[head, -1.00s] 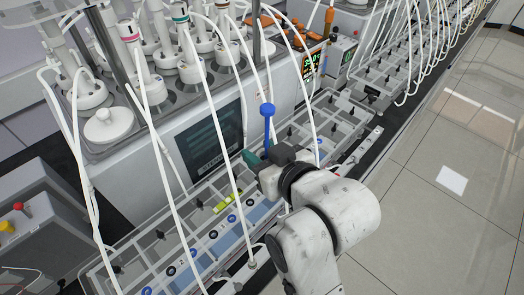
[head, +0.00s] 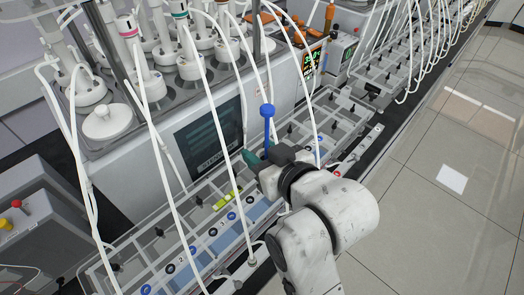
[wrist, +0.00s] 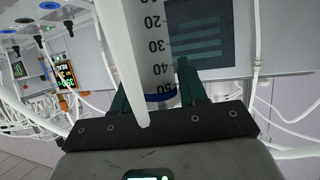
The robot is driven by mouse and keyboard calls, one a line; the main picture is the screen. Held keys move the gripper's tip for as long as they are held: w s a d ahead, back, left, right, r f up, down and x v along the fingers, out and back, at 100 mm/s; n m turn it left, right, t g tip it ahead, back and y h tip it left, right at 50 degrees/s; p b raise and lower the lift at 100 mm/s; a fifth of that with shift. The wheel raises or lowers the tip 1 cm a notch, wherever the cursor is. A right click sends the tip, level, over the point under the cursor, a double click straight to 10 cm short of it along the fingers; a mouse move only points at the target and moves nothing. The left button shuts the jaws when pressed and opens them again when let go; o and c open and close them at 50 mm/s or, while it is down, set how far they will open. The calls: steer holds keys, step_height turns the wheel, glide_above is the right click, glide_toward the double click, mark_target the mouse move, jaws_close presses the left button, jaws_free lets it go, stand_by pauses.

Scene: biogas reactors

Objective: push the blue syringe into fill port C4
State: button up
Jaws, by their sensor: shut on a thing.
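The blue syringe (head: 268,125) stands upright in my gripper (head: 256,158), its blue plunger rising above the jaws in the head view. My gripper is shut on it, above the clear rack in front of the reactor unit. In the wrist view, the white graduated barrel (wrist: 158,45) sits between the green fingers (wrist: 187,82), with a blue band low on it. The fill ports are a row of blue and black rings (head: 232,216) along the rack's front strip. I cannot read which is C4. The syringe's lower end is hidden.
White hoses (head: 222,110) hang down in front of the reactor unit and rack, close to my gripper. A screen (head: 210,145) is on the unit's face behind. A yellow-green item (head: 229,199) lies in the rack. The floor at right is clear.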

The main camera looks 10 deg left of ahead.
steer(key=o, duration=1.2)
steer(key=shift+c, duration=0.2)
steer(key=p+v, duration=0.1)
steer(key=v, duration=0.9)
steer(key=shift+s+d+r+p, duration=0.2)
steer(key=shift+s+p, duration=0.1)
steer(key=shift+p, duration=0.05)
